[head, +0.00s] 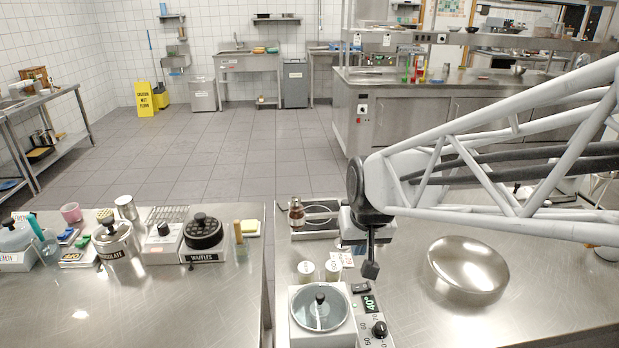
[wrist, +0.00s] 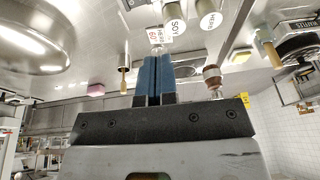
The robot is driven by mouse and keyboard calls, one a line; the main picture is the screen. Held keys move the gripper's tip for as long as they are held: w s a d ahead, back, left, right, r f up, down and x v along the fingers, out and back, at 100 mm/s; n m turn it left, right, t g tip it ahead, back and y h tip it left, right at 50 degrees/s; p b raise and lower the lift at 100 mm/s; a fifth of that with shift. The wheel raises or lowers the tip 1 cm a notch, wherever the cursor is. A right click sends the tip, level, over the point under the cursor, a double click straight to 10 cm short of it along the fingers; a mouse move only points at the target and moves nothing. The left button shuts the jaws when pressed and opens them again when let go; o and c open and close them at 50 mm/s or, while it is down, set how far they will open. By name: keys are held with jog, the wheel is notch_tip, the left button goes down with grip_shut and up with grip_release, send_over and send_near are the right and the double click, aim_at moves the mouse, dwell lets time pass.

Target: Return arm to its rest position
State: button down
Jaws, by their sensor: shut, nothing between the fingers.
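My arm reaches in from the right of the head view above the right-hand steel counter (head: 540,310). My gripper (head: 370,268) hangs down from its end, above the counter near the cooker with the dial. In the wrist view, its two blue fingers (wrist: 155,62) are pressed together with nothing between them. That view is turned over, with the counter surface along the top. The contact between fingers and any object below cannot be seen; they look clear of the jars.
A glass-lidded pot (head: 320,306) and two small jars (head: 305,268) (head: 333,267) stand left of my gripper. A shiny steel dome (head: 468,266) lies to its right. A waffle maker (head: 203,233) and chocolate pot (head: 113,240) stand on the left counter. The tiled floor (head: 190,165) behind is open.

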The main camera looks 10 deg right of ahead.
jog(key=shift+s+r, duration=0.1)
jog(key=s+d+r, duration=0.1)
jog(key=s+r, duration=0.1)
jog(key=s, duration=0.6)
jog(key=s+d+r, duration=0.1)
jog(key=s+d, duration=0.1)
jog(key=s, duration=0.6)
jog(key=shift+d+r+g+h, duration=0.2)
jog(key=shift+r+g+h, duration=0.2)
dwell(1.7)
